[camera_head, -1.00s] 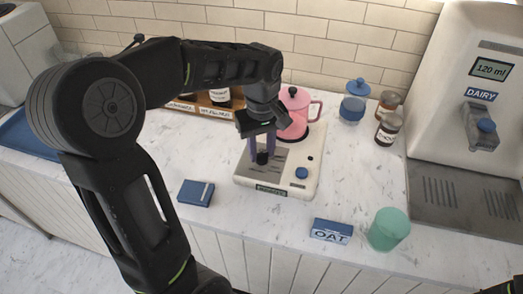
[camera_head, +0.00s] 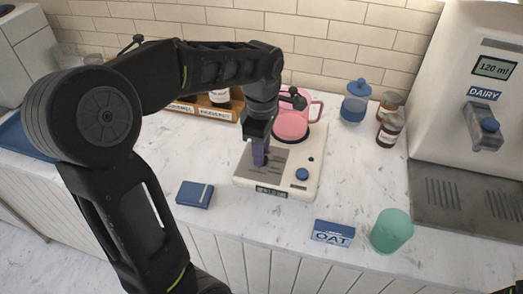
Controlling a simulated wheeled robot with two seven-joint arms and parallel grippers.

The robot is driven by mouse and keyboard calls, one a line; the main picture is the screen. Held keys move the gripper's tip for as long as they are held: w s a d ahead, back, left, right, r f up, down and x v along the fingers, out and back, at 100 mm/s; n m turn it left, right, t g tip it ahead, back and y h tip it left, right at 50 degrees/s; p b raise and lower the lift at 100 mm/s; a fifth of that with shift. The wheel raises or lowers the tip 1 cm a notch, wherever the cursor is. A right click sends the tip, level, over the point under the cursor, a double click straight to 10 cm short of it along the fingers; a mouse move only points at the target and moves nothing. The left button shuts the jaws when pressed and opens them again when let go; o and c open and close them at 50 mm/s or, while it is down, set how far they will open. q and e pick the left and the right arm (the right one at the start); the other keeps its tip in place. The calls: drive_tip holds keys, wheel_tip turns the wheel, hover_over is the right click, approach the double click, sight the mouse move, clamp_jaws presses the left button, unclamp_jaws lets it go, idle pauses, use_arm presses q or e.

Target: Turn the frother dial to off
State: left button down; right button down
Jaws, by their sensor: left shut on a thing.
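The frother is a cream unit (camera_head: 311,172) on the counter, with a grey panel (camera_head: 285,164), a blue round knob (camera_head: 302,174) and a small display (camera_head: 271,192) on its front edge. A pink lidded jug (camera_head: 291,122) stands on its rear part. My left gripper (camera_head: 260,162) points down over the grey panel, its purple fingers seen edge-on, one behind the other. It is shut on the dark dial there, which the fingers now hide. The blue knob is clear of the gripper, to its right.
A blue box (camera_head: 195,194) lies left of the frother. An OAT carton (camera_head: 333,232) and a green cup (camera_head: 391,231) are at the front right. A blue-lidded jar (camera_head: 355,102), brown bottles (camera_head: 390,128) and a DAIRY dispenser (camera_head: 470,110) stand farther right.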

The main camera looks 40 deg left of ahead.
use_arm(q)
drive_tip(key=shift+r+n, duration=0.1)
drive_tip(key=shift+n, duration=0.3)
drive_tip(key=c, duration=1)
unclamp_jaws()
drive_tip(key=shift+c, duration=0.2)
wheel_tip(320, 180, up, 8)
drive_tip(key=shift+f, duration=0.15)
